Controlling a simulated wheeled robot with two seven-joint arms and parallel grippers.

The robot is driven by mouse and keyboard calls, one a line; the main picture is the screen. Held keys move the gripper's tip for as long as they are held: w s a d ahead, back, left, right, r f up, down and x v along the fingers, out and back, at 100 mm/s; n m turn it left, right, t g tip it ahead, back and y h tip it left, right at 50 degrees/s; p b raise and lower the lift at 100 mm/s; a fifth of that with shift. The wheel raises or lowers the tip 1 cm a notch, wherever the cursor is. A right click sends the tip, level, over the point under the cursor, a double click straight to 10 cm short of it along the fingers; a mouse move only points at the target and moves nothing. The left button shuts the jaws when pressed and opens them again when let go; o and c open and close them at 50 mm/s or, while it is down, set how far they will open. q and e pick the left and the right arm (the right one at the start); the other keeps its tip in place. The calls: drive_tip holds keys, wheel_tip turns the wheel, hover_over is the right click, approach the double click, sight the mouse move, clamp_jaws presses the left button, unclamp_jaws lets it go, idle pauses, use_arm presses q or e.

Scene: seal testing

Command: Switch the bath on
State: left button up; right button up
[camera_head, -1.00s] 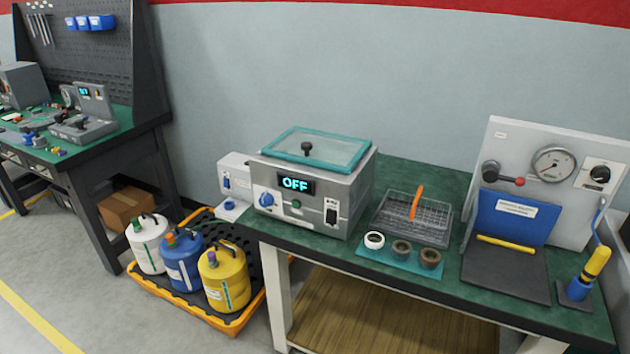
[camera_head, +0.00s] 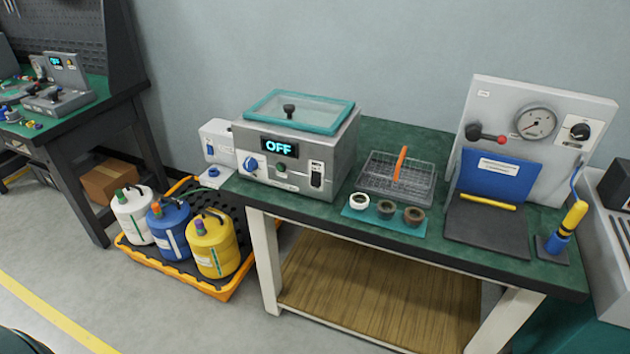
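The bath (camera_head: 297,145) is a grey metal box with a teal-rimmed glass lid (camera_head: 299,110) and black knob, standing on the left end of the green-topped bench. The lid is down. Its front display (camera_head: 279,147) reads OFF. Neither of my grippers is in view.
A wire basket (camera_head: 385,190) with an orange handle and a teal mat (camera_head: 350,213) with three rings lie right of the bath. A gauge panel (camera_head: 545,130) stands farther right. Several jugs stand on an orange-edged spill tray (camera_head: 222,291) on the floor. Floor in front is clear.

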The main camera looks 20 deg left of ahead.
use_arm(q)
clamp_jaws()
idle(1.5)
